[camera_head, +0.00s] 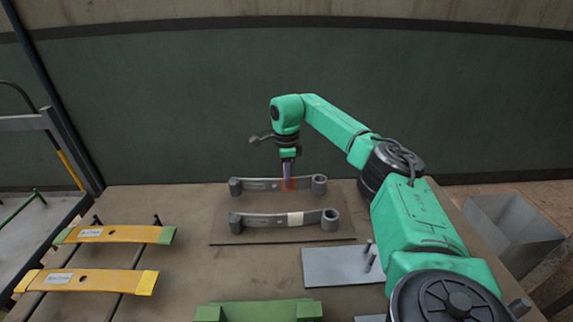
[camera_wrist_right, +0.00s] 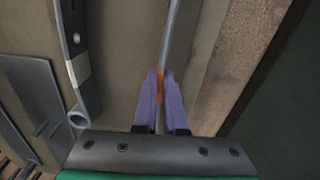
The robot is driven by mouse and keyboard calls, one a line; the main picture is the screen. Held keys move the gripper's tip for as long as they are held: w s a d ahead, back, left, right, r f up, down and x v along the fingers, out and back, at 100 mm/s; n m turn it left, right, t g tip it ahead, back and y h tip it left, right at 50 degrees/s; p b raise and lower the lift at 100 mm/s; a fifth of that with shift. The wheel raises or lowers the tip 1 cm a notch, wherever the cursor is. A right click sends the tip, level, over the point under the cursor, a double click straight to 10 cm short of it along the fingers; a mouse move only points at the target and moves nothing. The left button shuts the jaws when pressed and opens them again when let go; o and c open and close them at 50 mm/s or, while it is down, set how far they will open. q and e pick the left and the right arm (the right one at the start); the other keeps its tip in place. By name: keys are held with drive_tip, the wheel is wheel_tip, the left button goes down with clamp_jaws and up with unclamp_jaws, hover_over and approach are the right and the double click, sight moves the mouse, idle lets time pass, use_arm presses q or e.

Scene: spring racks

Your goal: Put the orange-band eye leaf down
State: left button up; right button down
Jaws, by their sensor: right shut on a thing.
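The orange-band eye leaf (camera_head: 262,185) is a grey spring leaf with a rolled eye at each end. It lies level at the back of the dark mat (camera_head: 290,239); whether it touches the mat is hard to tell. My right gripper (camera_head: 288,184) points down and is shut on the leaf at its orange band. In the right wrist view the two purple fingers (camera_wrist_right: 161,95) close on the leaf's edge (camera_wrist_right: 170,45) at the band. A second eye leaf with a cream band (camera_head: 268,220) lies in front of it on the same mat. My left gripper is not in view.
A grey plate with pins (camera_head: 340,266) is at the right front. A green block (camera_head: 258,311) stands at the front edge. A grey bin (camera_head: 513,232) stands right of the table.

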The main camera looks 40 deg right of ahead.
wheel_tip(320, 180, down, 2)
drive_tip(key=shift+w+f, duration=0.1)
drive_tip(key=c, duration=1)
unclamp_jaws()
drive_tip(key=shift+f, duration=0.1)
wheel_tip(320, 180, up, 12)
drive_tip(key=shift+a+r, duration=0.1)
drive_tip(key=shift+r, duration=0.05)
